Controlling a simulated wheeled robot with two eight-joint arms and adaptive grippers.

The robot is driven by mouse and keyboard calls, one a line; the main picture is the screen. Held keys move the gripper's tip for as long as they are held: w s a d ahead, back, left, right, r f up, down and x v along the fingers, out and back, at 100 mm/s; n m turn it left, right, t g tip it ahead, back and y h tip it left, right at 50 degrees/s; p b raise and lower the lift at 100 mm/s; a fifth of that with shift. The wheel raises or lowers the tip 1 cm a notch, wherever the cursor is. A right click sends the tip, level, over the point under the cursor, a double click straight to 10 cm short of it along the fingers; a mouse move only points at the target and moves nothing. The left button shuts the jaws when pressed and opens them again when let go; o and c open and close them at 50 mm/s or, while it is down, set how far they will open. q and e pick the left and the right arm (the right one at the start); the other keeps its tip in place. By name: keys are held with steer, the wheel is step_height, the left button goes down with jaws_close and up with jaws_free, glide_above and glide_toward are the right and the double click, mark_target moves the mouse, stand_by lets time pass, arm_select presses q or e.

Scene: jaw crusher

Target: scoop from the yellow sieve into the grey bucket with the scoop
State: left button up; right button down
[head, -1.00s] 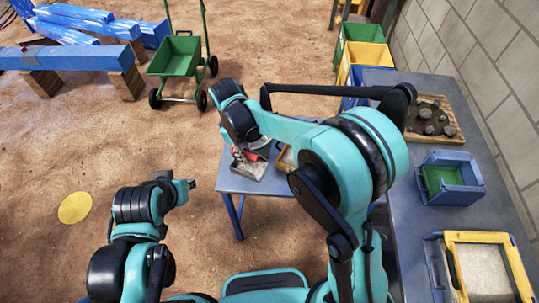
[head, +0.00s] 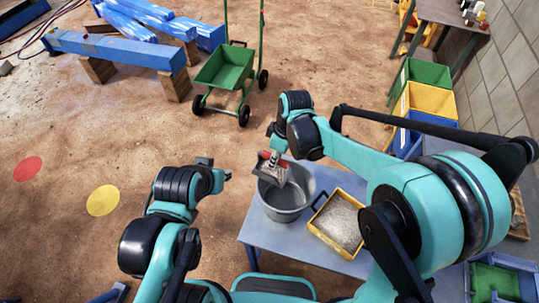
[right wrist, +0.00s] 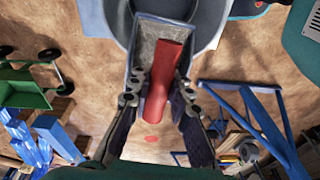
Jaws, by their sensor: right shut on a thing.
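The grey bucket (head: 287,214) stands on a small blue table. The yellow sieve (head: 329,244), filled with grey grains, lies to its right on the same table. My right gripper (right wrist: 160,92) is shut on the red handle of the scoop (right wrist: 165,62). The scoop also shows in the head view (head: 269,171), tilted over the bucket's left rim; I cannot tell whether it touches. Grey, grainy matter shows in its pan in the right wrist view. The bucket's rim (right wrist: 215,22) shows behind it there. My left gripper (head: 222,174) is left of the bucket; its jaws are too small to read.
A green cart (head: 225,68) stands farther back on sandy ground. Green, yellow and blue bins (head: 428,100) stand at the right near the wall. My right arm hides part of the right side.

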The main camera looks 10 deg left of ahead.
mark_target(290, 164)
steer(key=d+y, duration=0.1)
steer(key=d+t+y+b, duration=0.1)
steer(key=y, duration=0.1)
steer(key=s+d+f+y+b, duration=0.1)
steer(key=d, duration=0.1)
steer(key=shift+y, duration=0.3)
steer(key=d+y+b, duration=0.1)
steer(key=b, duration=0.1)
steer(key=s+d+t+y+b, duration=0.1)
steer(key=y+b, duration=0.1)
steer(key=b, duration=0.1)
steer(key=d+f+y+b, duration=0.1)
steer(key=b, duration=0.2)
steer(key=shift+s+d+f+t+y, duration=0.1)
steer(key=shift+s+d+t+y, duration=0.05)
steer(key=shift+d+t+y, duration=0.2)
stand_by(1.5)
step_height(290, 164, up, 7)
steer(key=g+h+p, duration=0.3)
steer(key=h+p, duration=0.8)
steer(key=p, duration=0.2)
steer(key=shift+g, duration=0.35)
